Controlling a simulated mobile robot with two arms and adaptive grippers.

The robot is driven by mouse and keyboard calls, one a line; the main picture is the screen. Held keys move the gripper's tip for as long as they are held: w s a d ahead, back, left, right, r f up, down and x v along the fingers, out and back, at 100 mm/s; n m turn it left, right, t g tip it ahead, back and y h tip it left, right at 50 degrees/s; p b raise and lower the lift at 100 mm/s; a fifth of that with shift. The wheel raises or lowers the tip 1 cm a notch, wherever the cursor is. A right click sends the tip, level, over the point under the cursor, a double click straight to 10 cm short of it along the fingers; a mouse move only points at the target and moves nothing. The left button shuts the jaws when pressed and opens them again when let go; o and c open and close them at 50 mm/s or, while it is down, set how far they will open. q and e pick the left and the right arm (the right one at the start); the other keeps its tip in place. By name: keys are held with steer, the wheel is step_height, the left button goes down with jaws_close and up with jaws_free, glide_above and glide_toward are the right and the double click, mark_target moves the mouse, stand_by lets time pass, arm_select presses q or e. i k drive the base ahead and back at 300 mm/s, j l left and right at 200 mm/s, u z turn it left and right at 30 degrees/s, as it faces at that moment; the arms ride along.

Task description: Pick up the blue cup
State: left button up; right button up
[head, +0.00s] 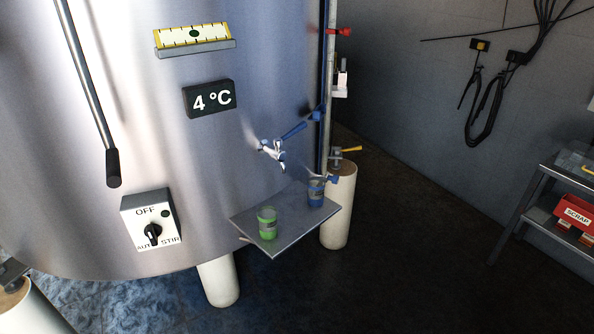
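The blue cup (316,194) stands upright on the far right part of a small grey metal shelf (285,228) on the front of the steel tank. A green cup (267,223) stands on the same shelf, nearer and to the left. The two cups are apart. A tap (272,151) with a blue lever sticks out of the tank above the shelf. Neither of my grippers is in view.
The steel tank (230,50) fills the left, with a switch box (151,220), a long handle (112,165) and a 4 °C display (209,98). Pale legs (338,215) stand below. A rack (540,195) with a red SCRAP bin (573,214) is at right. Dark floor between is clear.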

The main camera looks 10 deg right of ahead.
mark_target(317, 184)
steer(key=i, duration=0.3)
steer(key=i+z, duration=0.8)
steer(key=z, duration=0.15)
